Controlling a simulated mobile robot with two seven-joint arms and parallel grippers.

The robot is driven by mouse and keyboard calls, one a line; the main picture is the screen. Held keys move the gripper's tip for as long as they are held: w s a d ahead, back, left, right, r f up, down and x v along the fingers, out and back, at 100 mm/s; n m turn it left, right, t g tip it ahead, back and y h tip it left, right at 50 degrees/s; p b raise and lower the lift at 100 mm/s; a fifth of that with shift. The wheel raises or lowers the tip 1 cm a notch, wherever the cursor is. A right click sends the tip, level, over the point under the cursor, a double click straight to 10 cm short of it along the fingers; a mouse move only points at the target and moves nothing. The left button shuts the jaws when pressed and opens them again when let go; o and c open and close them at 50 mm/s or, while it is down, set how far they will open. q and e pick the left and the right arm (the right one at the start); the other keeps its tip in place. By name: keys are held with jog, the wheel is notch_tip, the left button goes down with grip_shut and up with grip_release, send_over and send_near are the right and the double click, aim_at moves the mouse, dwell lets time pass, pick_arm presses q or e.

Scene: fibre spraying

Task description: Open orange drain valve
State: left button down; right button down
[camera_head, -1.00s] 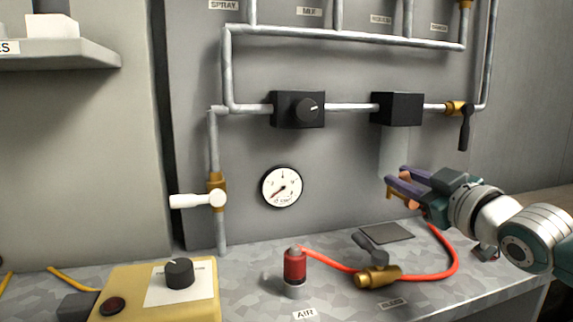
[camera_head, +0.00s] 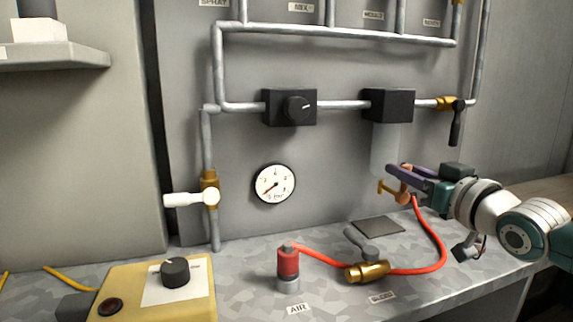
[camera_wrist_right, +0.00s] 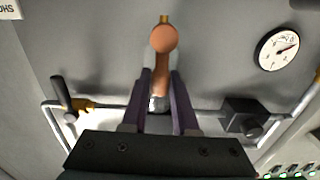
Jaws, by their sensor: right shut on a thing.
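The orange drain valve handle (camera_head: 406,196) shows in the head view below the translucent bowl of the right black box, beside a small brass fitting (camera_head: 382,187). My right gripper (camera_head: 396,175) is at it, coming in from the right, its purple fingers partly covering the handle. In the right wrist view the orange handle (camera_wrist_right: 164,40) has a round end and runs down between the two purple fingers (camera_wrist_right: 160,100), which are shut on it. Exactly how far the handle is turned is hard to tell. My left gripper is not in view.
A red hose (camera_head: 433,240) runs behind and under my right gripper to a brass valve (camera_head: 367,271) on the bench. A black-handled valve (camera_head: 456,120) is on the pipe above right. A gauge (camera_head: 274,184) and white-handled valve (camera_head: 190,199) are left.

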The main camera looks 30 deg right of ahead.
jog(key=c, duration=0.7)
grip_release()
jog(key=shift+s, duration=0.15)
jog(key=s, duration=0.3)
jog(key=s+a+p, duration=0.1)
jog(key=s, duration=0.2)
jog(key=s+p, duration=0.1)
jog(key=s, duration=0.2)
jog(key=shift+s+a, duration=0.25)
jog(key=shift+a, duration=0.1)
